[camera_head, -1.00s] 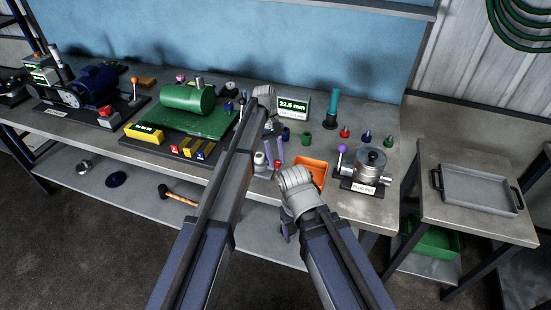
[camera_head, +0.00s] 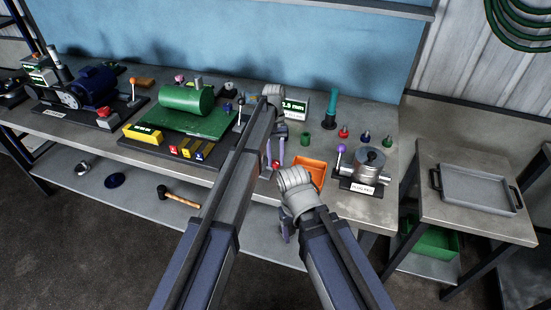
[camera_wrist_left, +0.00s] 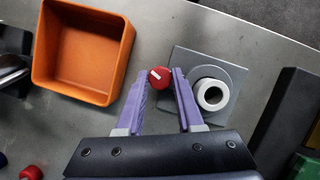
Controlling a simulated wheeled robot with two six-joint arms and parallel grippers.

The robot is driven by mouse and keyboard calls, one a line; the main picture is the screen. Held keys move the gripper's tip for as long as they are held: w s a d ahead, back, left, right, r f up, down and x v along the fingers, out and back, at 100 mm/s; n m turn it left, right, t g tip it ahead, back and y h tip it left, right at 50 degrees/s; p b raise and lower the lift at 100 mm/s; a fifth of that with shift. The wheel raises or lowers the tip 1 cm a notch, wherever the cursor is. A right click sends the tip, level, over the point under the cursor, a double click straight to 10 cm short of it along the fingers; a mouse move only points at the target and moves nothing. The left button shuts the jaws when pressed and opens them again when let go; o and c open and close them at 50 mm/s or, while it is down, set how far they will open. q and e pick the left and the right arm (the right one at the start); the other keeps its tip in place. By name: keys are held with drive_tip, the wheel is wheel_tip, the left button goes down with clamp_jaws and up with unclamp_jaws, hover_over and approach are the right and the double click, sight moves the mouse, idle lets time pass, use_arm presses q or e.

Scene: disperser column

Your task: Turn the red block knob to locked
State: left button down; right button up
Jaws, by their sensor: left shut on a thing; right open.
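The red block knob (camera_wrist_left: 160,77) is a small round red cap with a white line that runs slantwise, from upper left to lower right in the left wrist view. It also shows as a red spot in the head view (camera_head: 276,165). My left gripper (camera_wrist_left: 165,79) is shut on the knob, with a purple finger on each side. Beside the knob is a grey square plate with a pale ring (camera_wrist_left: 212,93). In the head view my left arm hides this plate. My right gripper (camera_head: 287,230) hangs low before the bench edge, open, its fingers mostly hidden.
An orange bin (camera_wrist_left: 80,50) stands close beside the knob. A display (camera_head: 294,106) reading in mm is behind my left wrist. A metal plug unit (camera_head: 369,162) with a purple-topped lever stands to the right. A green cylinder machine (camera_head: 187,98) is to the left.

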use_arm(q)
drive_tip(key=c, duration=0.5)
unclamp_jaws()
drive_tip(key=shift+c, duration=0.2)
